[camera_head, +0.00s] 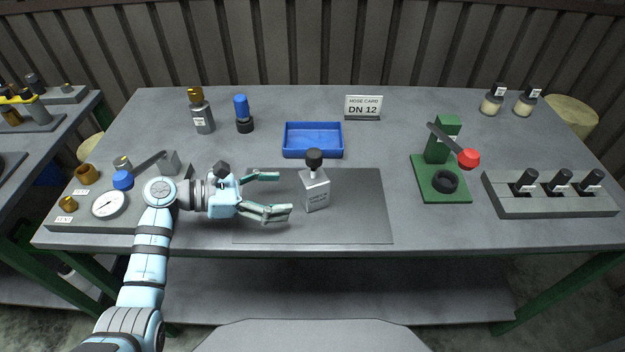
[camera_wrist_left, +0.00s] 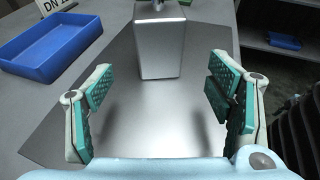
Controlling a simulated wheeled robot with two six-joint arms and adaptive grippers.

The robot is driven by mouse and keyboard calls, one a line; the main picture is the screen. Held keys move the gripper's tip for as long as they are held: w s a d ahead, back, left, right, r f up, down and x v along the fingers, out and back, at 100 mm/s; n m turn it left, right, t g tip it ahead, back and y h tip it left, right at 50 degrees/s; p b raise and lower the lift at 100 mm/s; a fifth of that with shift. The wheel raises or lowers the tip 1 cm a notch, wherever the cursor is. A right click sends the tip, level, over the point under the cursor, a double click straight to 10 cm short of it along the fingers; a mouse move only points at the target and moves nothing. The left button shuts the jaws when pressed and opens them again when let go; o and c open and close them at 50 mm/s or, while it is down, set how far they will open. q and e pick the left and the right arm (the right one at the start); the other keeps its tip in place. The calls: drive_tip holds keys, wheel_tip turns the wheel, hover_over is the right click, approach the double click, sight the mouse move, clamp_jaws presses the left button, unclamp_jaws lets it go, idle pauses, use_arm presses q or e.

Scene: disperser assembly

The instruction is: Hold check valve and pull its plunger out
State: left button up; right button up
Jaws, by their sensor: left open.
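The check valve, a silver block-like body with a label (camera_head: 314,191), stands upright on the dark grey mat (camera_head: 362,220). The valve's top is cut off in that view. My right gripper is not in view.
A blue tray (camera_head: 313,153) lies behind the mat. A green lever press (camera_head: 441,182) and a grey block with black-knobbed parts (camera_head: 550,203) stand to the right. A gauge fixture (camera_head: 107,205) is under my left arm. The mat right of the valve is clear.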

sight(301, 193)
use_arm(q)
drive_tip(key=b+x, duration=0.1)
drive_tip(key=x, duration=0.2)
drive_tip(key=b+x, duration=0.1)
drive_tip(key=x, duration=0.3)
drive_tip(key=shift+w+a+f+b, duration=0.15)
drive_tip(key=shift+f+b, duration=0.1)
drive_tip(key=shift+b, duration=0.15)
drive_tip(key=shift+w+d, duration=0.1)
drive_tip(key=shift+d, duration=0.45)
clamp_jaws()
